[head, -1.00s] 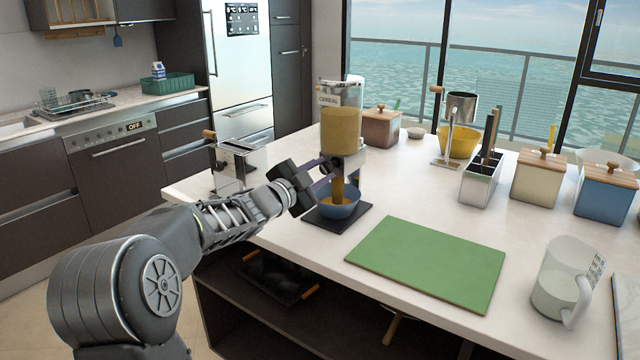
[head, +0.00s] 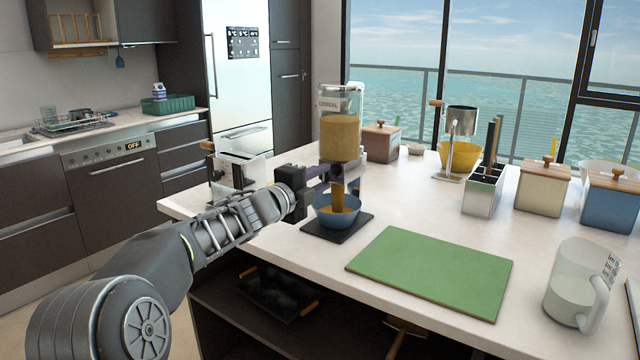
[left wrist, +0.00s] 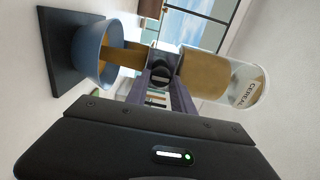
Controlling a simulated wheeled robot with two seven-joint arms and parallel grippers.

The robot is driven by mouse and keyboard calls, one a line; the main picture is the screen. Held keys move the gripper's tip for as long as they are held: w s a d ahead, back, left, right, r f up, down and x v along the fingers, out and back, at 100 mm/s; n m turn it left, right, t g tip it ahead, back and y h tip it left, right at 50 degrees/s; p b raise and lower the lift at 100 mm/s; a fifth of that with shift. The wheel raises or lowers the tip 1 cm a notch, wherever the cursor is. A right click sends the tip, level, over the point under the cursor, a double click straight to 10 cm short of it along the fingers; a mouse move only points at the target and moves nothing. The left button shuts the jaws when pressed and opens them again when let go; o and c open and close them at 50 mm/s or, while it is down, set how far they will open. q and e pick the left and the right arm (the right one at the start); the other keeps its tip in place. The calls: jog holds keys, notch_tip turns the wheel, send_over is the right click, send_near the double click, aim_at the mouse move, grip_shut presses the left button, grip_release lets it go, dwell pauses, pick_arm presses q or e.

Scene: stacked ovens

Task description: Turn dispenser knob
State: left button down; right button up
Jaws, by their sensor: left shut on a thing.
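The cereal dispenser (head: 340,138) stands on the island, its clear container partly filled with tan cereal. A tan stream (head: 337,194) runs from its outlet into the blue bowl (head: 333,219), which sits on the dark base (head: 350,229). In the left wrist view the bowl (left wrist: 87,52) holds some cereal. The dark round knob (left wrist: 157,75) shows between the fingers of my left gripper (left wrist: 160,84), which is shut on it. In the head view my left gripper (head: 328,178) reaches the dispenser from the left; the knob is hidden there. My right gripper is not in view.
A toaster-like metal appliance (head: 237,172) stands left, near my arm. Lidded boxes (head: 545,186) and a yellow bowl (head: 462,157) stand farther back.

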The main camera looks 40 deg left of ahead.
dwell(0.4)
pick_arm(q)
jog(key=c, duration=1.1)
grip_release()
jog(key=shift+s, duration=0.1)
jog(key=s, duration=0.7)
jog(key=shift+s+d, duration=0.15)
jog(key=shift+s, duration=0.15)
